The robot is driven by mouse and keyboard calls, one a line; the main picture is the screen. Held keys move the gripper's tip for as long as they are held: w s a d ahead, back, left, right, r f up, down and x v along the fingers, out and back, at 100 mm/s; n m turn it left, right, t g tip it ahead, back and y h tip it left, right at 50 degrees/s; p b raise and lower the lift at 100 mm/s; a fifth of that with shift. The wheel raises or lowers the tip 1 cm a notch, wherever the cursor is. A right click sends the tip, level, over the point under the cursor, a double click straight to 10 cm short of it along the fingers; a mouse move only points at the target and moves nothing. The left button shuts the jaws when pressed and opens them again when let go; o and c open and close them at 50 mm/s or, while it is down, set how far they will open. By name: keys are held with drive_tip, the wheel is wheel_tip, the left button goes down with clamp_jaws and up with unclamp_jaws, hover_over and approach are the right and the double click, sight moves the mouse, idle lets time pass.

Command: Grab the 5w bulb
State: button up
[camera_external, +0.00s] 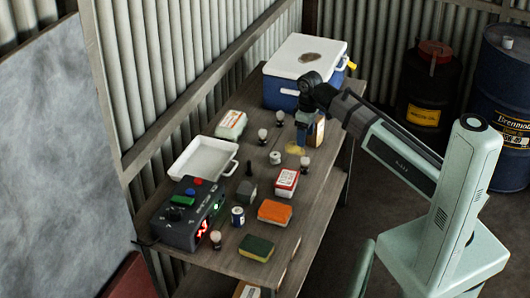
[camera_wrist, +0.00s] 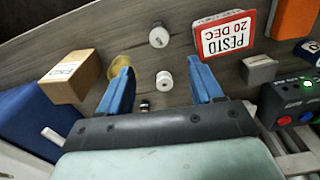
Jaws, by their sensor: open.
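Several small bulbs with pale globes and dark bases stand on the table: one at the back (camera_external: 279,115), one left of it (camera_external: 262,133), one at the right (camera_external: 305,162), and one at the front (camera_external: 215,237). No wattage marking is readable, so I cannot tell which is 5w. My gripper (camera_external: 302,143) is open and empty above the table's right part, left of the cardboard box.
A pesto box (camera_wrist: 226,35), cardboard box (camera_wrist: 70,76) and yellow item (camera_wrist: 120,68) lie near the fingers. A blue cooler (camera_external: 285,92) stands at the back.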

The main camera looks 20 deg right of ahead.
sight(305, 166)
drive_tip(key=shift+s+f, duration=0.1)
drive_tip(key=shift+s, duration=0.25)
drive_tip(key=shift+s+f, duration=0.1)
drive_tip(key=shift+f, duration=0.2)
drive_tip(key=shift+w+d+f, duration=0.1)
drive_tip(key=shift+f, duration=3.2)
drive_tip(key=shift+w+d+f, duration=0.1)
drive_tip(key=shift+f, duration=3.15)
drive_tip(key=c, duration=1.1)
drive_tip(key=shift+r, duration=0.15)
drive_tip(key=shift+c, duration=0.2)
